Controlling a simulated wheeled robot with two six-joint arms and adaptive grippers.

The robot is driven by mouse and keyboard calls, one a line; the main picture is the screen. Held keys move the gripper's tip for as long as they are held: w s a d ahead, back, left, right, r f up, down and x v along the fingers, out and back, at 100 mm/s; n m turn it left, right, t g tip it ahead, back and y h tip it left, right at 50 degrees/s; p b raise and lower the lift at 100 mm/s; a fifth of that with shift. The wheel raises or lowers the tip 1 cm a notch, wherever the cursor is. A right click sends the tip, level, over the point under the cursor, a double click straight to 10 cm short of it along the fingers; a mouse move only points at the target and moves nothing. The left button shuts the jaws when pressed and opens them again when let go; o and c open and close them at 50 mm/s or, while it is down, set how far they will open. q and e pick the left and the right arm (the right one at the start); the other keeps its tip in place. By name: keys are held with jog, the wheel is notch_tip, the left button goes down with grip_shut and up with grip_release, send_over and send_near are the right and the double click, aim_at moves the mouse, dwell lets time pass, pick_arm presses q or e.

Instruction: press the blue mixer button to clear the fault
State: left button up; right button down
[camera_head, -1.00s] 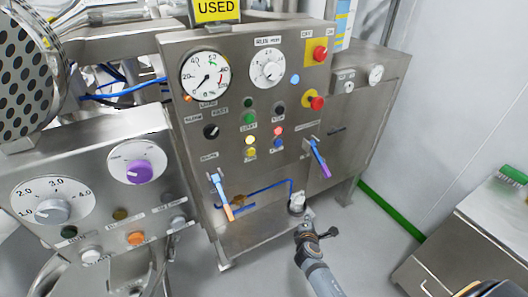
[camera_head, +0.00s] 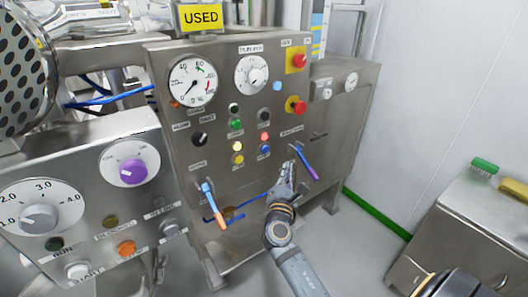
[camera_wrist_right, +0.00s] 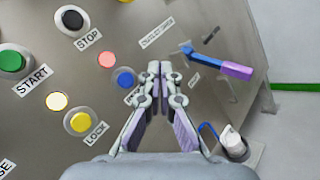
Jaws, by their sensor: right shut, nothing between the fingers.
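The blue button (camera_head: 264,149) is at the lower right of the button group on the steel mixer panel (camera_head: 210,125), beside a yellow button and below a pinkish-red one. In the right wrist view the blue button (camera_wrist_right: 124,78) shows just left of my fingertips. Its label is partly hidden by a finger. My right gripper (camera_head: 287,168) is in front of the panel, lower right of the blue button. In the wrist view its fingers (camera_wrist_right: 160,68) are together and empty, apart from the button in the picture. My left gripper is not in view.
A purple-handled lever (camera_head: 306,162) is close to the right of my gripper, and an orange-handled lever (camera_head: 214,206) is lower left. Red buttons (camera_head: 296,105) sit above on yellow plates. A second control panel (camera_head: 95,205) stands at left, and a steel cabinet (camera_head: 455,235) at right.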

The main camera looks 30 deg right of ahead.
aim_at(265, 149)
jog(key=w+b, duration=0.2)
jog(key=w, duration=0.6)
jog(key=shift+w+a, duration=0.35)
jog(key=shift+w, duration=0.05)
jog(key=shift+w, duration=0.1)
dwell(1.1)
jog(key=shift+w+b, duration=0.3)
jog(key=shift+b, duration=0.05)
jog(key=shift+w, duration=0.4)
dwell(0.6)
jog(key=shift+s, duration=0.85)
